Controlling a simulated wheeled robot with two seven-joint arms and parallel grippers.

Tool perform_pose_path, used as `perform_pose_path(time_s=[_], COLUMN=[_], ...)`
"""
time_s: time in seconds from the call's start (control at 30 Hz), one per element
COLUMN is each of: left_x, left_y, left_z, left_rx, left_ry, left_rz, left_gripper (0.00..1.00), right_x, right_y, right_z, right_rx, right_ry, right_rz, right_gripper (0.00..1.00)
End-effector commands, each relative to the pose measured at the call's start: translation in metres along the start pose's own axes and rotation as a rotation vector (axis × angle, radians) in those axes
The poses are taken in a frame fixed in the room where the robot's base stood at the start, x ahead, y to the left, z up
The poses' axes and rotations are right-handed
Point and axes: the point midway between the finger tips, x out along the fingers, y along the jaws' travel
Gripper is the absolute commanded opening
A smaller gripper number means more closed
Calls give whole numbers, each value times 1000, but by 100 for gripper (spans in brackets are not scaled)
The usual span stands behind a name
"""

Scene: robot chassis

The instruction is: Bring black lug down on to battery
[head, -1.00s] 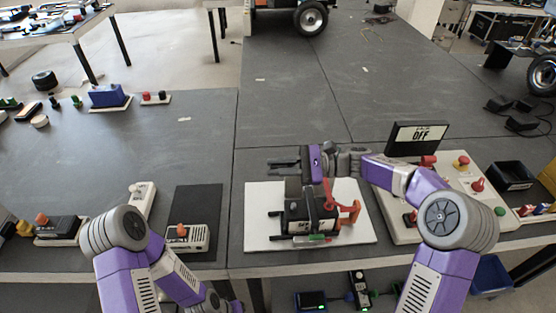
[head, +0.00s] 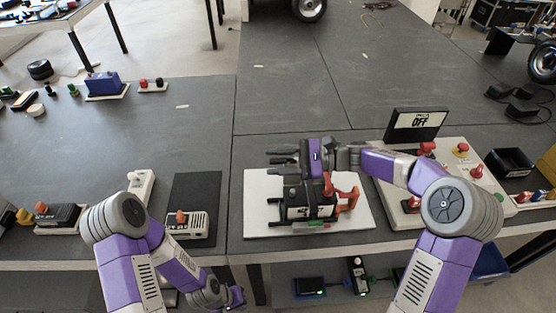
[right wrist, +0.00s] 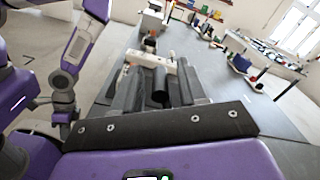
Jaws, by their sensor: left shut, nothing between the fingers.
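The black battery (head: 297,212) with a white label stands on a white board in the head view. A red lever and an orange-red clamp part (head: 348,197) are at its right side. My right gripper (head: 282,156) reaches in from the right, just behind and above the battery top, its fingers pointing left. Its fingers look apart. In the right wrist view a dark round piece (right wrist: 160,88) shows between the fingers, possibly the black lug; I cannot tell whether they touch it. The lug is not clearly made out in the head view. My left gripper (head: 236,297) is shut and empty below the table's front edge.
A switch panel (head: 480,205) with a sign reading OFF (head: 416,124) stands right of the white board (head: 262,190). A dark pad (head: 195,190) with a small white device (head: 187,226) lies left. The table behind the battery is largely clear.

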Motion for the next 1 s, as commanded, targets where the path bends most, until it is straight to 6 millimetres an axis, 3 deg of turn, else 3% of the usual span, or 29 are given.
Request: perform_pose_path(time_s=[0.3, 0.7, 1.0], left_x=[-1, -16, -18], left_y=[0, 6, 6], left_z=[0, 1, 1], left_rx=[0, 0, 0], left_ry=[0, 0, 0], left_rz=[0, 0, 0], left_gripper=[0, 0, 0], right_x=[-4, -64, -76], right_y=[-1, -1, 0], right_z=[0, 1, 0], right_rx=[-1, 0, 0], right_ry=[1, 1, 0], right_rz=[-2, -3, 0], right_gripper=[42, 42, 42])
